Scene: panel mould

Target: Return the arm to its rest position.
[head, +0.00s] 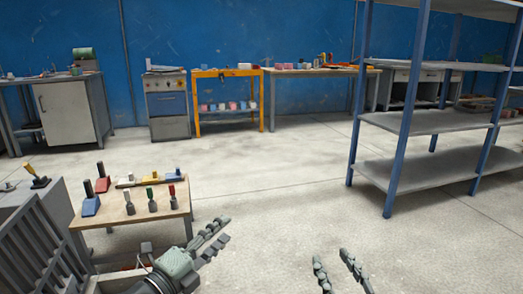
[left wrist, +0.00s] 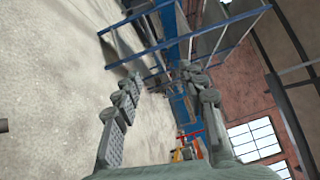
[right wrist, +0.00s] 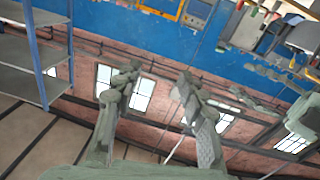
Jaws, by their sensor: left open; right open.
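My left gripper (head: 215,240) is at the lower middle of the head view, in front of and to the right of a small table. Its fingers are apart and hold nothing; they also show open in the left wrist view (left wrist: 165,92). My right gripper (head: 335,270) is at the bottom edge of the head view, right of the left one, with its fingers apart and empty. In the right wrist view (right wrist: 155,85) its two fingers stand apart with only background between them. Most of the right arm is out of the head view.
A small wooden table (head: 150,214) with several coloured-handled tools stands at the left, close to my left arm. A grey slatted metal unit (head: 48,240) is at the far left. A blue-post shelf rack (head: 425,122) stands at the right. Open concrete floor (head: 270,190) lies between.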

